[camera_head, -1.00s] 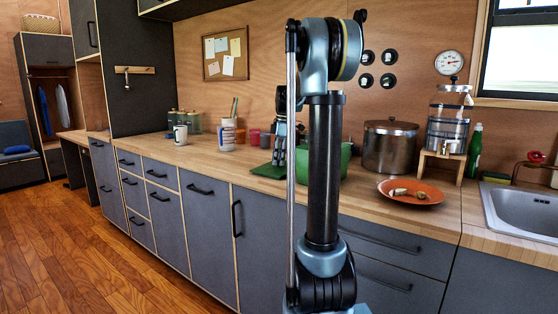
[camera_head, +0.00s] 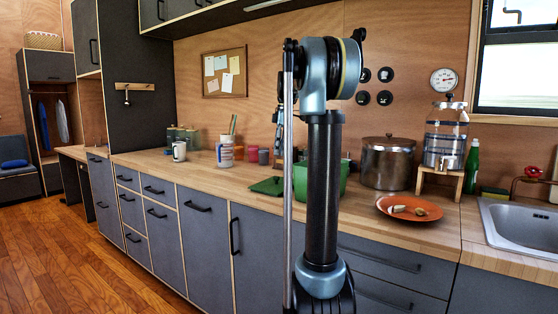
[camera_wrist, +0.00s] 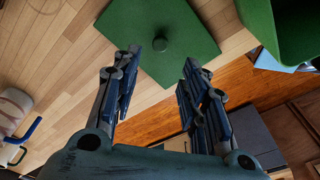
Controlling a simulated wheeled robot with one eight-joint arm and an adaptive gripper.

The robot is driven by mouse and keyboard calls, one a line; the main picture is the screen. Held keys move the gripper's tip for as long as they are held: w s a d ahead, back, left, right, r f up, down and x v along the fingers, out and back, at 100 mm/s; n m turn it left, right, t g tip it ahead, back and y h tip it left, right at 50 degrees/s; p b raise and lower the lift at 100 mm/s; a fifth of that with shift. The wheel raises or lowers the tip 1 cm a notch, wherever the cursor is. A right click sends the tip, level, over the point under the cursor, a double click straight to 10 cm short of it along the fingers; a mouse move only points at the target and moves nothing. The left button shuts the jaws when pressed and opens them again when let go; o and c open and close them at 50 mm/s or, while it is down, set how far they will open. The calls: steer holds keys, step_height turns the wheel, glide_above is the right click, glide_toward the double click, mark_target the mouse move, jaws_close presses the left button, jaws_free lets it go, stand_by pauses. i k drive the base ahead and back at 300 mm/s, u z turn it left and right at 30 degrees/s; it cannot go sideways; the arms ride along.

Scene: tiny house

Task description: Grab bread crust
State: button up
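Two small pale brown pieces (camera_head: 411,210) lie on an orange plate (camera_head: 388,201) on the counter, left of the sink; which one is bread crust I cannot tell. My gripper (camera_head: 278,148) is above the counter near the green lid, well left of the plate, and is partly hidden behind my arm in the head view. In the wrist view my gripper (camera_wrist: 159,62) has its two fingers apart with nothing between them. The green lid with its round knob (camera_wrist: 160,44) lies beyond the fingertips. The plate is not in the wrist view.
A green container (camera_head: 330,180) stands beside the lid (camera_head: 267,186). A metal pot (camera_head: 388,163) and a water dispenser (camera_head: 445,138) stand behind the plate. Mugs and jars are at the left. The counter's front strip is mostly clear.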

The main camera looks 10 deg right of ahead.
mark_target(396, 208)
steer(key=k, duration=1)
